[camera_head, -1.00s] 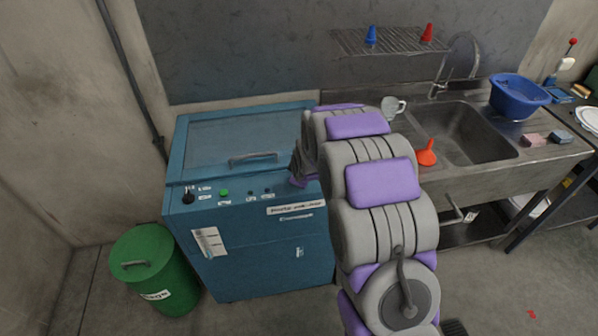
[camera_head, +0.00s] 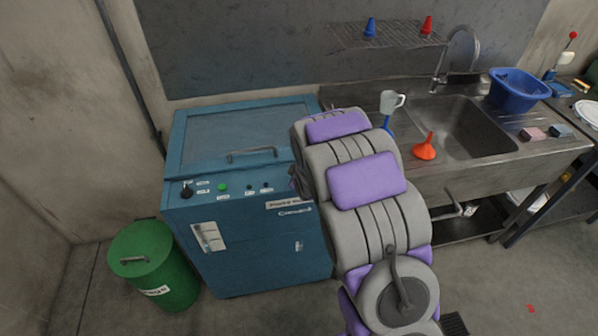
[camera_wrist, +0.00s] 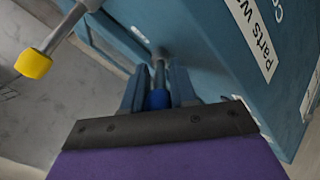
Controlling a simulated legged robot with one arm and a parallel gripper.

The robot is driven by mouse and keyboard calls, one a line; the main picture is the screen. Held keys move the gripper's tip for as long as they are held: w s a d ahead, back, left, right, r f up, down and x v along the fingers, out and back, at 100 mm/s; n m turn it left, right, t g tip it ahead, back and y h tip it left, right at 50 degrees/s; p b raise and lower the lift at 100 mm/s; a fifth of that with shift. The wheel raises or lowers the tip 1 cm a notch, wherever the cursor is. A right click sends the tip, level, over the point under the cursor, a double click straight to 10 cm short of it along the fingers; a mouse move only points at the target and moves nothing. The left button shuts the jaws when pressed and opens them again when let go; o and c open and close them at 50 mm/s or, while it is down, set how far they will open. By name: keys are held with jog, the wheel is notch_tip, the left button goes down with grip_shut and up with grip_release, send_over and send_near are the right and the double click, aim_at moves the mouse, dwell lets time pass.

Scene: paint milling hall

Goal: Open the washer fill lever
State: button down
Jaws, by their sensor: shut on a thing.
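The blue parts washer (camera_head: 255,245) stands left of my arm in the head view, its lid shut and a row of controls along its front edge. In the wrist view, the washer side (camera_wrist: 205,45) is close beyond my gripper. My gripper (camera_wrist: 157,88) is shut on a blue-tipped lever (camera_wrist: 158,98), whose grey stem runs away between the two fingers. A second lever with a yellow tip (camera_wrist: 33,64) is at the upper left, apart from the fingers. In the head view my own arm hides the gripper and both levers. Which lever is marked as fill cannot be read.
A green bin (camera_head: 153,265) stands left of the washer.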

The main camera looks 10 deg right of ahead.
jog(key=shift+f, duration=0.1)
jog(key=c, duration=0.9)
grip_release()
jog(key=shift+s, duration=0.1)
jog(key=b+v, duration=0.5)
jog(key=v, duration=1.2)
